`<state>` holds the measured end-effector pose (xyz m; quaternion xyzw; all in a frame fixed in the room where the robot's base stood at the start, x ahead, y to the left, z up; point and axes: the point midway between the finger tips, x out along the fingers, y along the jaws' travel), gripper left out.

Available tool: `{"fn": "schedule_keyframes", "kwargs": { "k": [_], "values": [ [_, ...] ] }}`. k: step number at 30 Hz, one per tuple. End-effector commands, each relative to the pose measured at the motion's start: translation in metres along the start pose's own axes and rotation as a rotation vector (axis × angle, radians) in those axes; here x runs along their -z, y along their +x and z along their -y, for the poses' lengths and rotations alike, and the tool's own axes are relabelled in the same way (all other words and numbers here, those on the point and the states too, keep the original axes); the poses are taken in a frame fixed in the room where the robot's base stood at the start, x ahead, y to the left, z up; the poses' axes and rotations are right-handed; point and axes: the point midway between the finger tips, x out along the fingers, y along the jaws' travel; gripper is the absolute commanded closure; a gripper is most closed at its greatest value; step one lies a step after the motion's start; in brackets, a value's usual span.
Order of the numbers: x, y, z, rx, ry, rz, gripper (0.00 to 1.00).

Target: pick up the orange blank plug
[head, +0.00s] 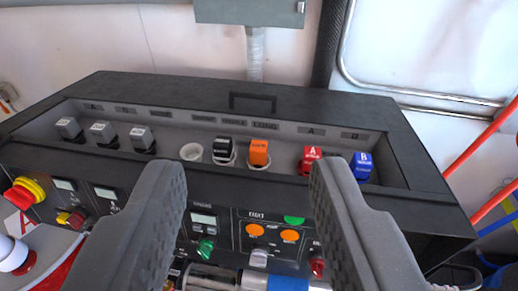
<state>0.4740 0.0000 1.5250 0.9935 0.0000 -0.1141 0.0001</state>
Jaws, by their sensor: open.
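The orange blank plug (259,152) stands upright in a round white-rimmed socket in the recessed tray of the black console, below the label "LONG". My gripper (240,185) is open, with one dark grey finger at left and one at right. The orange plug lies beyond the fingers, in the gap between them as seen here, a little right of its middle. Nothing is held. The fingers hide parts of the console front.
A black plug (222,150) and an empty white socket (191,152) are left of the orange plug. Red (311,157) and blue (361,165) plugs stand to the right, and grey plugs (103,131) at far left. The tray's raised rim (250,180) runs in front.

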Motion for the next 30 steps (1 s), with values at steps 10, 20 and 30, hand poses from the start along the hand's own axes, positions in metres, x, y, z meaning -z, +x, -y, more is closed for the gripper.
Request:
{"fn": "schedule_keyframes", "kwargs": {
  "k": [10,20,30],
  "values": [
    [0.006,0.044,-0.006,0.073,0.001,0.103,0.42],
    [0.005,0.128,0.003,0.270,-0.014,0.280,0.42],
    [-0.002,0.200,0.001,0.507,-0.053,0.370,0.42]
  ]
}}
